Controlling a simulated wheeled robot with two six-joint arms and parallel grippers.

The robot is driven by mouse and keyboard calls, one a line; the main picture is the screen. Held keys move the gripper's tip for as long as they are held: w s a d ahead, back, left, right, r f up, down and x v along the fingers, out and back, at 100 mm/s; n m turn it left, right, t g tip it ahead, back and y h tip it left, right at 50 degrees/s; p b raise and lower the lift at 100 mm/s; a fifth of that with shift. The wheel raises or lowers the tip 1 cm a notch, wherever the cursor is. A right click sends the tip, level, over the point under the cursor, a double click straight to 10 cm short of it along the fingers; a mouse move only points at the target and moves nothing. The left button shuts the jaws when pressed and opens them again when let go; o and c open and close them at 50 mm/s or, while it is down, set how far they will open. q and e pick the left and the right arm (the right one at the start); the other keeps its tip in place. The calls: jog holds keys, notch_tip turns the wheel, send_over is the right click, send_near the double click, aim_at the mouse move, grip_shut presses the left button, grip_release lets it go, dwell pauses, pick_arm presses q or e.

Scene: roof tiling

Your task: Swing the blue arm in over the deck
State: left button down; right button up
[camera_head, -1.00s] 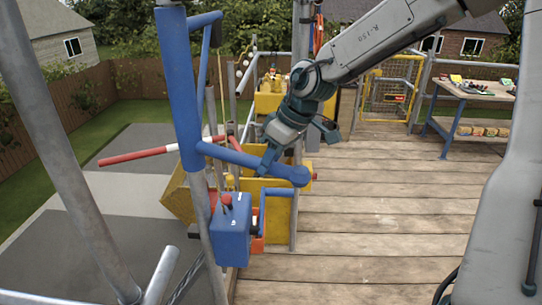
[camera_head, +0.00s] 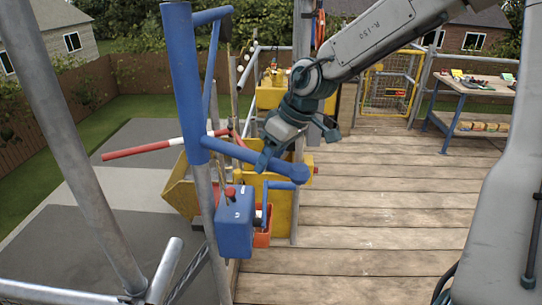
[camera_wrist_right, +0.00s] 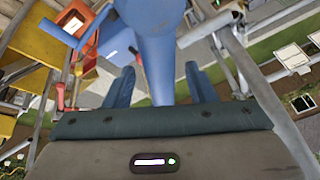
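The blue arm is a tall blue tube (camera_head: 184,80) on a grey pole with an upper strut and a lower blue bar (camera_head: 230,151). The lower bar points right and ends in a rounded knob over the left edge of the wooden deck (camera_head: 380,215). My right gripper (camera_head: 266,160) is at this bar, just left of the knob. In the right wrist view, blue tubing (camera_wrist_right: 158,55) runs between the two spread fingers (camera_wrist_right: 158,85), with gaps seen on both sides. The fingertip contact is hidden. My left gripper is not in view.
A blue box (camera_head: 234,228) with a red knob hangs on the pole, beside an orange holder and a yellow skip (camera_head: 182,192). A red-and-white bar (camera_head: 150,150) crosses behind. A workbench (camera_head: 470,92) stands at the back right. The middle deck is clear.

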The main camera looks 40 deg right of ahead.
jog(key=shift+d+r+b, duration=0.15)
jog(key=shift+r+b, duration=0.3)
jog(key=b+v, duration=0.4)
jog(key=v, duration=0.6)
